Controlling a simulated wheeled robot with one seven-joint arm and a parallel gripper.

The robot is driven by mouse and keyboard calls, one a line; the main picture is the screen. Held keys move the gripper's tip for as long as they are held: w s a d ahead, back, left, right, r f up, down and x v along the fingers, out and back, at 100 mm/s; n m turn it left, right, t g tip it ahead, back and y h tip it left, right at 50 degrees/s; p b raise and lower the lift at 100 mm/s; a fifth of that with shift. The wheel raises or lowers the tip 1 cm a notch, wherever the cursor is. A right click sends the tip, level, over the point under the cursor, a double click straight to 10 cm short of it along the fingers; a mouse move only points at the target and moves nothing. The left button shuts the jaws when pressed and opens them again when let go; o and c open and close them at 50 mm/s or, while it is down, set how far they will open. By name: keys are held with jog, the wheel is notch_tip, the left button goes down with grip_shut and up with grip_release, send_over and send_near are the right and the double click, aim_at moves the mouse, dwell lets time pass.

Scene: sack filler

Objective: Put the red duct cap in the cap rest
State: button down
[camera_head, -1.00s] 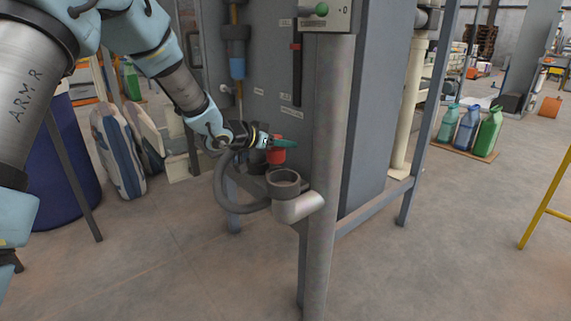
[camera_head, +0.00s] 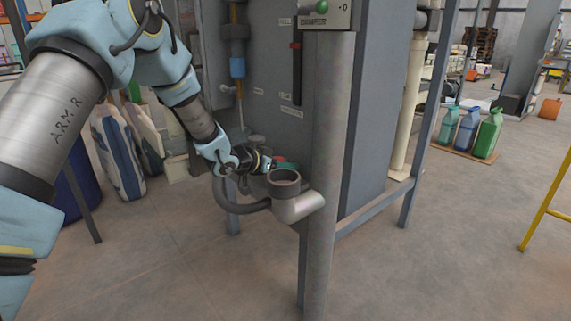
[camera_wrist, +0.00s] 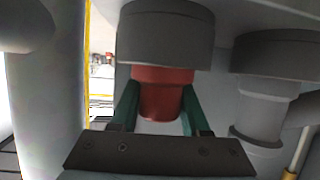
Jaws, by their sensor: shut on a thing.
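My gripper (camera_wrist: 160,112) is shut on the red duct cap (camera_wrist: 163,88), with a green finger on each side of it. In the wrist view the cap's wide end meets the edge of a dark grey cylinder (camera_wrist: 166,35). I cannot tell whether the cap sits in it or only lines up with it. In the head view my gripper (camera_head: 284,164) is just behind the open grey duct mouth (camera_head: 284,176), and the cap is mostly hidden. I cannot tell for certain which grey part is the cap rest.
A second grey cylinder (camera_wrist: 280,60) stands at the right of the wrist view. The duct elbow (camera_head: 298,207) joins an upright grey post (camera_head: 332,130). A dark hose (camera_head: 236,203) curves below my gripper. The grey cabinet (camera_head: 345,90) is close behind. The floor in front is clear.

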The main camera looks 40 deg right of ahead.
jog(key=shift+c, duration=1.9)
grip_release()
